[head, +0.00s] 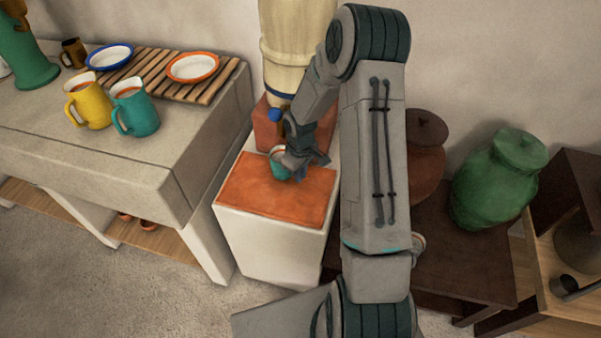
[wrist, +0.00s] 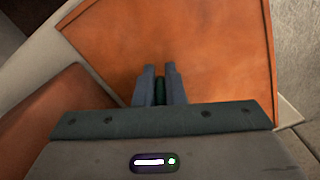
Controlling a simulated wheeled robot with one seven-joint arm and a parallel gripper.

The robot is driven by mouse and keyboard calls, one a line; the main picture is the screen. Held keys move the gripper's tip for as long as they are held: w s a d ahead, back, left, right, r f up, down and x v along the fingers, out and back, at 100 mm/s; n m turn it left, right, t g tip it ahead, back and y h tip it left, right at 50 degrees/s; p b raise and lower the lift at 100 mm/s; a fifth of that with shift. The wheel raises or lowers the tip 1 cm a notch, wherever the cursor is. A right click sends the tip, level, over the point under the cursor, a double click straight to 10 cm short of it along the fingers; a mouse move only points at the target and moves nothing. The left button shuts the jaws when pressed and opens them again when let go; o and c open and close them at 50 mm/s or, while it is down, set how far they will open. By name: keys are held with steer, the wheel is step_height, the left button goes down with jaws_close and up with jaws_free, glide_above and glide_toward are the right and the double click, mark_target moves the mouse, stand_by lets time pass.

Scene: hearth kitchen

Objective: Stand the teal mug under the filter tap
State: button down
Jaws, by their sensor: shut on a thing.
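The teal mug (head: 278,168), with a pale rim, is at the orange-topped stand (head: 270,195), below the filter's blue tap (head: 275,115). My gripper (head: 290,163) is at the mug's right side and shut on it. In the wrist view my gripper (wrist: 160,84) has a thin dark green part between its fingers, perhaps the handle; the rest of the mug is hidden. The cream filter (head: 290,60) rises behind on an orange block. I cannot tell whether the mug's base touches the stand, or whether it is exactly under the spout.
The left counter holds a yellow jug (head: 90,106), a teal jug (head: 136,108), and two plates on a slatted rack (head: 150,90). Right of my arm, a brown jar (head: 425,155) and a green jar (head: 500,180) stand on a dark table (head: 460,265). The stand's front top is clear.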

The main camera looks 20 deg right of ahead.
steer(key=shift+f, duration=0.2)
steer(key=c, duration=1.5)
jaws_free()
steer(key=shift+r, duration=0.15)
steer(key=s+a+r+m, duration=0.1)
steer(key=s+r, duration=0.2)
steer(key=r, duration=0.4)
steer(key=s+a+r+m+t+h, duration=0.1)
steer(key=s+r, duration=0.3)
steer(key=r, duration=0.4)
steer(key=s+r+m, duration=0.1)
steer(key=s+r, duration=0.2)
steer(key=r, duration=0.4)
steer(key=s+a+r+m, duration=0.1)
steer(key=s+r, duration=0.1)
steer(key=s, duration=0.2)
steer(key=s+a+r+m+t, duration=0.1)
steer(key=s+r, duration=0.1)
steer(key=s, duration=0.2)
steer(key=s+a+r+m+y, duration=0.1)
steer(key=s+r, duration=0.1)
steer(key=s, duration=0.2)
steer(key=shift+s, duration=0.4)
